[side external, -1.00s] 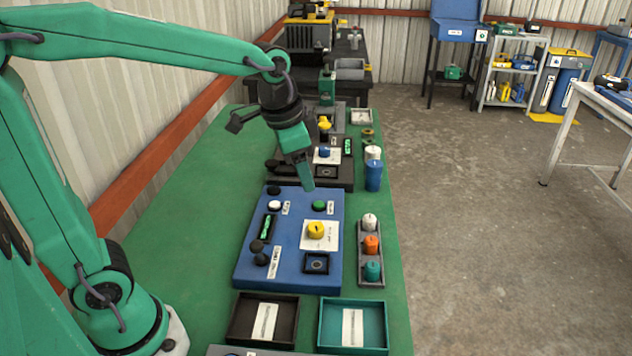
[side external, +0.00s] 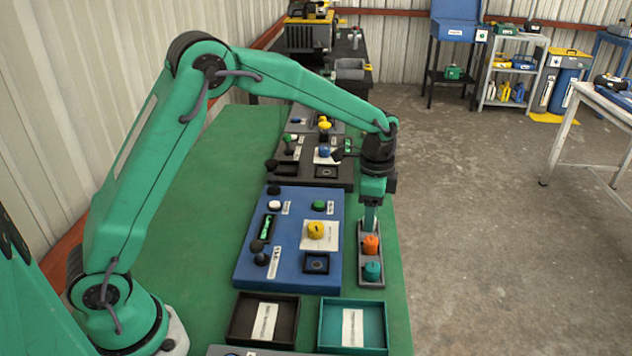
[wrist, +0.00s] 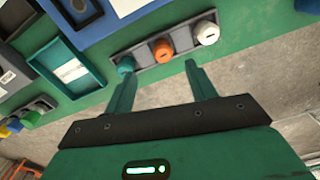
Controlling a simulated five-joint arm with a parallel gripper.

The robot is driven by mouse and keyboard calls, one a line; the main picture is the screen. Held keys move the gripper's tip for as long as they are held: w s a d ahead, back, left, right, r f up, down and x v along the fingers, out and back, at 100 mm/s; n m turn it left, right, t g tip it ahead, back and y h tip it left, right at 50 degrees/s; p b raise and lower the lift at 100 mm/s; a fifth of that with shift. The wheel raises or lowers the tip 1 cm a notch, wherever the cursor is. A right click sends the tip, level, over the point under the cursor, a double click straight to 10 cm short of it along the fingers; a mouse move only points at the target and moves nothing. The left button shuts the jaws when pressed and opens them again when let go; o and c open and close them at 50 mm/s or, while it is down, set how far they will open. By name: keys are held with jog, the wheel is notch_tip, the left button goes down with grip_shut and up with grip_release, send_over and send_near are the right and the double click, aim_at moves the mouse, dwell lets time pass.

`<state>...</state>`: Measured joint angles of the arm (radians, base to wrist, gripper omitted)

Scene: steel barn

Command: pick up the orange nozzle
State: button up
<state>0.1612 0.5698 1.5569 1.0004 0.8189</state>
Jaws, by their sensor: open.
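The orange nozzle (side external: 371,245) stands in a grey rack (side external: 371,283) at the right of the green table, and it also shows in the wrist view (wrist: 163,50). My gripper (side external: 371,228) points down over the rack, its tips close to the orange nozzle in the side view. In the wrist view my gripper (wrist: 161,68) is open, its fingers apart, with the orange nozzle ahead of the gap and nothing held. A teal nozzle (side external: 372,270) stands in front of the orange one. A white nozzle (wrist: 207,33) is on its other side, hidden behind my gripper in the side view.
A blue panel (side external: 262,213) with a yellow knob (side external: 316,231) lies left of the rack. A black tray (side external: 233,320) and a teal tray (side external: 383,325) sit in front. A dark panel (side external: 345,184) lies behind. The left of the table is clear.

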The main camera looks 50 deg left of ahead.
aim_at(372, 238)
jog(key=shift+w+d+f, duration=0.15)
jog(key=shift+w+f, duration=0.15)
jog(key=shift+f, duration=0.3)
jog(key=shift+w+f, duration=0.15)
jog(key=shift+f, duration=3.75)
jog(key=c, duration=1.1)
jog(key=shift+o, duration=0.2)
jog(key=shift+r, duration=0.2)
